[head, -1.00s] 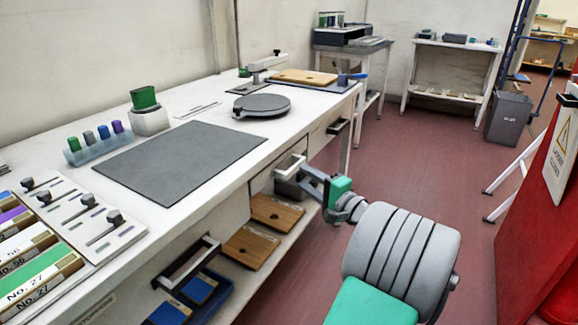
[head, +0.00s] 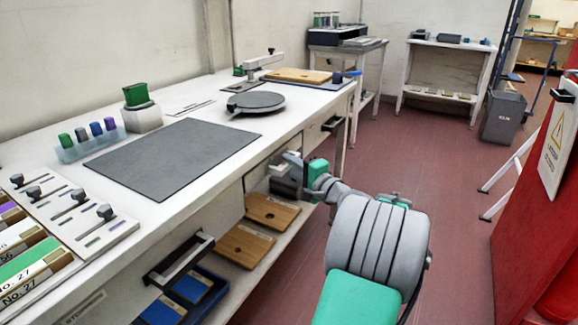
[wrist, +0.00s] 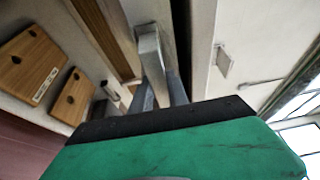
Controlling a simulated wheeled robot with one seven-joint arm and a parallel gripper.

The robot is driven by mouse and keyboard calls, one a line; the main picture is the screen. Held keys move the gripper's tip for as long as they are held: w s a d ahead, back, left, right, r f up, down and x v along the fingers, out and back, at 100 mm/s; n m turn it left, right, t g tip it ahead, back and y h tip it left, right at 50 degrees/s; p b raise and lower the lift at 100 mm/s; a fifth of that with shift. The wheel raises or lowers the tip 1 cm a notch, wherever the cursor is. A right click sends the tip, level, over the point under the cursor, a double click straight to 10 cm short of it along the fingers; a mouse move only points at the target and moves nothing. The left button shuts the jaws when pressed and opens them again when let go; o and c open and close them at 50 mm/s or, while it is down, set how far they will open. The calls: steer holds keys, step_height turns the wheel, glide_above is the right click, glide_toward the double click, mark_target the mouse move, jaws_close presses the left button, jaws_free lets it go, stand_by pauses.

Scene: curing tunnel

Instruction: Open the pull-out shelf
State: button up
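The front of the worktable (head: 200,215) carries bracket handles. The middle handle (head: 291,157) is partly hidden by my gripper (head: 290,170) in the head view. In the wrist view this pale metal handle (wrist: 150,55) runs down to my gripper's grey fingers (wrist: 162,95). The fingers lie on either side of it or very close; I cannot tell whether they press on it. A brown wooden edge (wrist: 105,38) lies beside the handle. I cannot tell for sure which front belongs to the pull-out shelf, and no shelf clearly stands out from the table.
A nearer bracket handle (head: 180,260) sticks out above a blue bin (head: 212,300). A farther handle (head: 331,124) is at the far end. Wooden blocks (head: 272,211) lie on the lower shelf. A red panel (head: 535,235) stands at right; the floor (head: 440,170) between is clear.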

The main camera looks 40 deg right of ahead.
jaws_close()
stand_by(0.8)
